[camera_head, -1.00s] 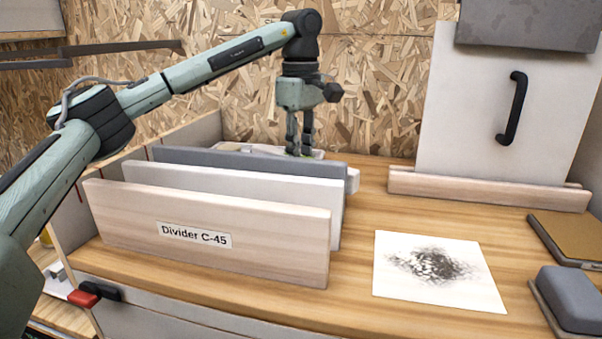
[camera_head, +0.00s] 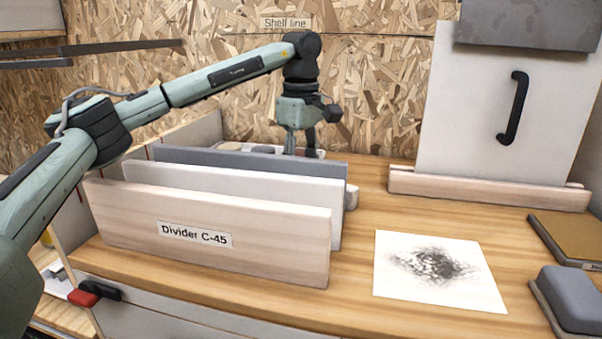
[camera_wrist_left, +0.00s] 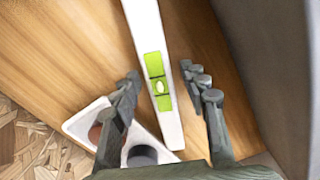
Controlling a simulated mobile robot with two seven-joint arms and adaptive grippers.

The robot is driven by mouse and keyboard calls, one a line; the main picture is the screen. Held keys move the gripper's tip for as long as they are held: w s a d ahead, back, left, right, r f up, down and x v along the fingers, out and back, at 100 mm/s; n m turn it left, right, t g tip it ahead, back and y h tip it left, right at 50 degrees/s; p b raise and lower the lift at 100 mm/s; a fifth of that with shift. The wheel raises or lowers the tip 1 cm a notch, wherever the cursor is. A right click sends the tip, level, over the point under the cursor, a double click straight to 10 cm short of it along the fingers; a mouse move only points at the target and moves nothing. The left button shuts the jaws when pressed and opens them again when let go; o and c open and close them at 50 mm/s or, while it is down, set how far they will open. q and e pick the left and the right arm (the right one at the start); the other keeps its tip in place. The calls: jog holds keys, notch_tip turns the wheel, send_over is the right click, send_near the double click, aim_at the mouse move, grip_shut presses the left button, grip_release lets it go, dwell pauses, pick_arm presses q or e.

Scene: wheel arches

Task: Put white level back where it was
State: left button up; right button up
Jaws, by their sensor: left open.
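The white level (camera_wrist_left: 155,75) is a long white bar with a green vial in the left wrist view. It lies over the wooden surface, between the spread fingers of my left gripper (camera_wrist_left: 160,76), with a gap to each side. In the head view my left gripper (camera_head: 300,150) points down behind the dividers, its fingertips partly hidden. My right gripper is not in view.
The wooden divider (camera_head: 270,246), white divider (camera_head: 280,188) and grey divider (camera_head: 270,164) stand in front of my left gripper. A white piece with round parts (camera_wrist_left: 77,124) lies beside the level. A smudged sheet (camera_head: 395,285) lies to the right. A handled panel (camera_head: 460,110) stands behind.

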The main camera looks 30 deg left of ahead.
pick_arm(q)
jog(key=shift+r, duration=0.55)
notch_tip(320, 180, up, 7)
jog(key=shift+d+r, duration=0.1)
notch_tip(320, 180, up, 4)
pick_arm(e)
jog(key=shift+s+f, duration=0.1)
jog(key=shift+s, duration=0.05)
